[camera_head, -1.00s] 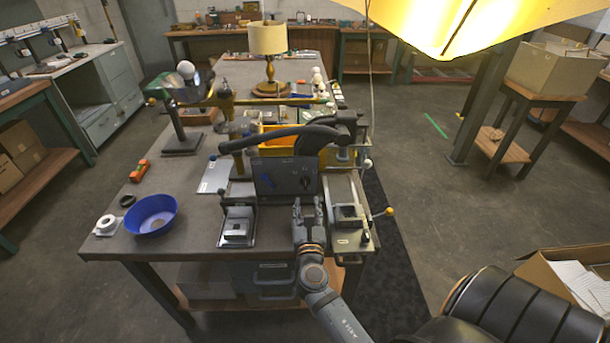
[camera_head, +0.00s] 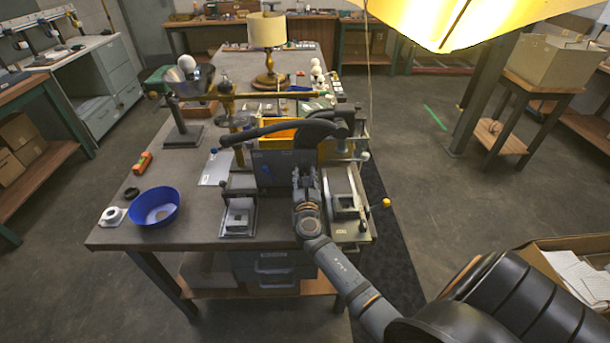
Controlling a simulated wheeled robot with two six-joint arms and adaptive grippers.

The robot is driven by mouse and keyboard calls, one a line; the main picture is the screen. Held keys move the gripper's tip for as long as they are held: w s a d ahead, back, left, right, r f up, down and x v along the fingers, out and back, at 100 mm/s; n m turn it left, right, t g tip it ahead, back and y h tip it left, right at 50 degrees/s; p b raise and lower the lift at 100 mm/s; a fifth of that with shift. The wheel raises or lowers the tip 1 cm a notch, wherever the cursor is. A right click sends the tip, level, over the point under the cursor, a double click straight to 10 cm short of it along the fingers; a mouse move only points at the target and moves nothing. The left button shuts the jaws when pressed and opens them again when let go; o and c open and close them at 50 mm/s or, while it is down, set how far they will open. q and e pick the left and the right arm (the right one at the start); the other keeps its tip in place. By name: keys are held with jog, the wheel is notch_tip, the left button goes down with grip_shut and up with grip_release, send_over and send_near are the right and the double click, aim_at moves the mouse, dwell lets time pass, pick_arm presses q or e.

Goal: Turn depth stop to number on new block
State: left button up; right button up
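A dark upright panel (camera_head: 268,172) stands at the near end of the bench machine. My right gripper (camera_head: 306,174) is up against the right part of its face, pointing away from me. It covers the place where a dark knob showed earlier. Whether the fingers are closed on the knob cannot be told. A small grey metal block on a plate (camera_head: 237,218) sits on the bench left of my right arm. Another metal fixture with a slot (camera_head: 345,203) lies right of the gripper. I cannot read any numbers. My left gripper is out of view.
A blue bowl (camera_head: 154,207), a white ring-shaped part (camera_head: 113,216) and an orange tool (camera_head: 143,162) lie on the left of the bench. A lamp (camera_head: 268,45) stands behind.

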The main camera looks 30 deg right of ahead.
grip_shut()
jog(key=shift+f+m, duration=0.1)
jog(key=shift+m, duration=0.3)
jog(key=shift+b, duration=0.35)
jog(key=m+b, duration=0.2)
jog(key=m, duration=0.1)
jog(key=shift+s+d+f+m, duration=0.2)
jog(key=shift+d+m, duration=0.1)
jog(key=m+b, duration=0.2)
jog(key=m, duration=0.3)
jog(key=shift+s+d+f+b, duration=0.2)
jog(key=shift+d+b, duration=0.1)
jog(key=shift+b, duration=0.1)
jog(key=shift+m, duration=0.4)
